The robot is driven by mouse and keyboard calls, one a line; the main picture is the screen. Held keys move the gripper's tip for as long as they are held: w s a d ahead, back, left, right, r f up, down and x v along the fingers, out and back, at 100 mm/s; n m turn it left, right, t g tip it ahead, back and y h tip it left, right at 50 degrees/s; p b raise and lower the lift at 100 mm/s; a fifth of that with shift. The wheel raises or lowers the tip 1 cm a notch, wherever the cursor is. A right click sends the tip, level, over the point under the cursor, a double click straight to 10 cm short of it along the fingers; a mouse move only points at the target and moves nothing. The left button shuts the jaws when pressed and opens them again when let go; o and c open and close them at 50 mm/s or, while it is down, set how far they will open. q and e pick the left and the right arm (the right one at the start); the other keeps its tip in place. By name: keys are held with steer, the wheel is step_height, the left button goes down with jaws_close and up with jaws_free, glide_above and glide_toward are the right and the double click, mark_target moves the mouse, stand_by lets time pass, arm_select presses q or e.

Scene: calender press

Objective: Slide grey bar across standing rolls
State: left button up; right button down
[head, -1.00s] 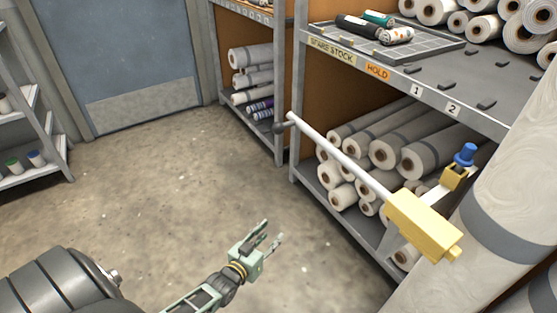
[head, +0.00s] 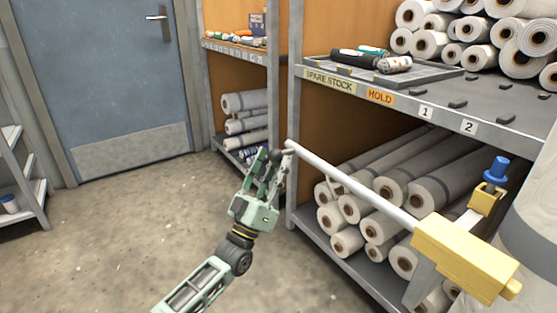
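The light grey bar (head: 355,187) slants from the yellow block (head: 465,258) at lower right up to its far end beside the shelf post. My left gripper (head: 266,158) is at that far end, fingers pointing up and spread apart. The bar's dark end knob is largely hidden by the fingers; I cannot tell whether they touch it. A large pale roll with a grey band (head: 535,235) stands at the right edge, cut off by the picture. My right gripper is not in view.
A shelf rack (head: 345,85) holds lying rolls (head: 425,195) below and a tray (head: 385,72) on its deck. A blue-capped yellow fitting (head: 487,200) rises behind the yellow block. A blue door (head: 100,70) is behind. The floor (head: 120,240) at left is clear.

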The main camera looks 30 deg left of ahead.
arm_select(q)
steer(key=shift+x, duration=1.1)
steer(key=shift+c, duration=0.2)
jaws_close()
